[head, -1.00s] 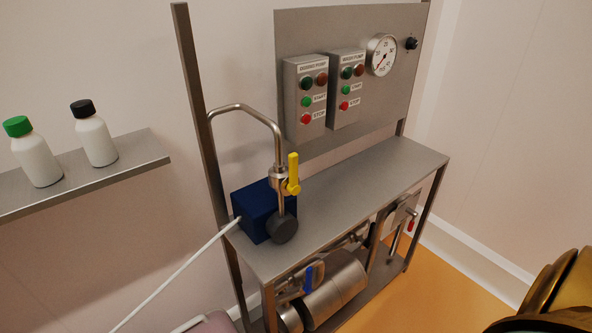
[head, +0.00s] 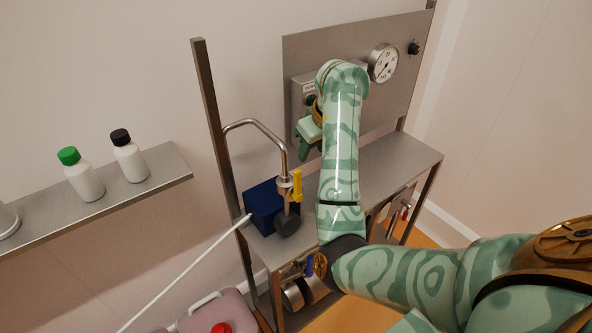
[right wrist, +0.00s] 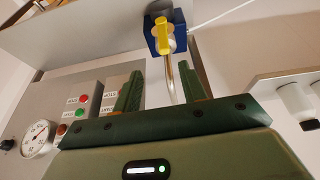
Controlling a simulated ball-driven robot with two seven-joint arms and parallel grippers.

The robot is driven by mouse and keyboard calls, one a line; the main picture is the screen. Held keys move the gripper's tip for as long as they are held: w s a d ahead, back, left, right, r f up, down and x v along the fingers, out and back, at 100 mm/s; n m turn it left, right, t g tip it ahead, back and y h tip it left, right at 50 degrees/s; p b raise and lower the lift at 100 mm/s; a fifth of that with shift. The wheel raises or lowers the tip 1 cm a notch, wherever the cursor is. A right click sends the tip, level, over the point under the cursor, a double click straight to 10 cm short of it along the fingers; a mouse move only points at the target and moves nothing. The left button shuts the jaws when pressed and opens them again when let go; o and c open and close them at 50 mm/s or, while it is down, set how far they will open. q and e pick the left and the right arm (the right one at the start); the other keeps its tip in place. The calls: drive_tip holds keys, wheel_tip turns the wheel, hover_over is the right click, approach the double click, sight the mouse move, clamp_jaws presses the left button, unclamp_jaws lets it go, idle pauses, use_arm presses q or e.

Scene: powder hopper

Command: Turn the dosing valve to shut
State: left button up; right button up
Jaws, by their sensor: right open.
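A yellow valve lever (head: 297,185) stands upright on the vertical end of a bent steel pipe (head: 262,127), above a dark blue pump box (head: 265,204). The lever runs roughly along the pipe. I see no label naming it as the dosing valve. My right gripper (head: 309,150) is above the bench, near the panel and apart from the lever. In the right wrist view its two green fingers (right wrist: 164,82) are open and empty, with the yellow lever (right wrist: 162,31) beyond them. My left gripper is in neither view.
A steel panel (head: 300,50) carries a gauge (head: 384,63) and button boxes, partly hidden by my right arm. A blue-handled valve (head: 310,264) sits under the bench. A white hose (head: 190,278) runs to the pump. A shelf (head: 160,178) holds bottles at left.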

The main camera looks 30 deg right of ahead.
drive_tip(key=b, duration=1)
approach(296, 179)
drive_tip(key=f, duration=0.1)
drive_tip(key=w+d+f, duration=0.1)
drive_tip(key=f, duration=0.1)
drive_tip(key=w+f, duration=0.1)
drive_tip(key=shift+w+d+f, duration=0.1)
drive_tip(key=shift+d+f, duration=0.05)
drive_tip(key=shift+f, duration=0.25)
drive_tip(key=b+x, duration=0.4)
drive_tip(key=x, duration=0.2)
drive_tip(key=shift+w, duration=0.2)
drive_tip(key=shift+w+f+b, duration=0.25)
drive_tip(key=shift+f+b, duration=0.05)
drive_tip(key=shift+f, duration=0.15)
clamp_jaws()
